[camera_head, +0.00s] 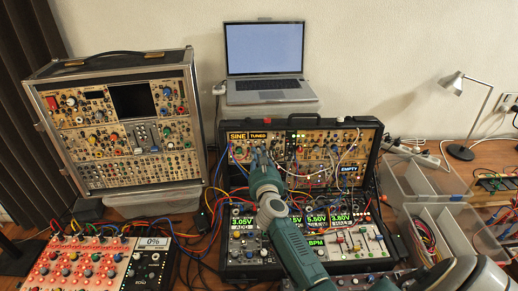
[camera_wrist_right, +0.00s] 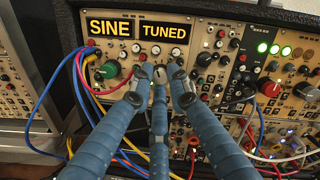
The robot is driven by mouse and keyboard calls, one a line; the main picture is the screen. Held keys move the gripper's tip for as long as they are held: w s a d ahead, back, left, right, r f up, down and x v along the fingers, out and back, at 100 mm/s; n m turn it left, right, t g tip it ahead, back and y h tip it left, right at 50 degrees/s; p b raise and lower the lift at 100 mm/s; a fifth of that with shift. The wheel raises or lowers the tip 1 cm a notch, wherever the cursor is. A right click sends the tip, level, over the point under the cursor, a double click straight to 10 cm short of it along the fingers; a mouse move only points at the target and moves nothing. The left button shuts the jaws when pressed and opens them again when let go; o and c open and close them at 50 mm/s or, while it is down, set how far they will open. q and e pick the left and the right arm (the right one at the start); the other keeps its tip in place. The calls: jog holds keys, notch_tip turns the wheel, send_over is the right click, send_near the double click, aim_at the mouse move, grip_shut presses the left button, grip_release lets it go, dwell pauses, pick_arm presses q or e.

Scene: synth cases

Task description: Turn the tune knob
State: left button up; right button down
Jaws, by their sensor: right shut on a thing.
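The synth case in the middle of the table has a panel with a display (camera_head: 248,135) reading SINE and TUNED in yellow. In the right wrist view the same display (camera_wrist_right: 137,28) is at the upper left. Just below it is a small light-topped knob (camera_wrist_right: 159,74), which I take to be the tune knob. My right gripper (camera_head: 262,157) reaches up to this panel from below. In the right wrist view its blue fingers (camera_wrist_right: 160,79) are shut around the knob, covering its sides. My left gripper is in neither view.
A green knob (camera_wrist_right: 110,69) sits left of my fingers, and a red knob (camera_wrist_right: 269,87) to the right. Patch cables (camera_head: 300,183) hang around the panel. A laptop (camera_head: 265,55) stands behind; another synth case (camera_head: 88,62) stands left. Clear bins (camera_head: 425,180) are at the right.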

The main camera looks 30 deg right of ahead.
jog(key=shift+r+n+p, duration=0.15)
jog(key=shift+n+p, duration=0.7)
jog(key=shift+n, duration=0.15)
jog(key=c, duration=1.7)
grip_release()
jog(key=shift+o, duration=0.2)
jog(key=shift+a, duration=0.1)
jog(key=v, duration=1.2)
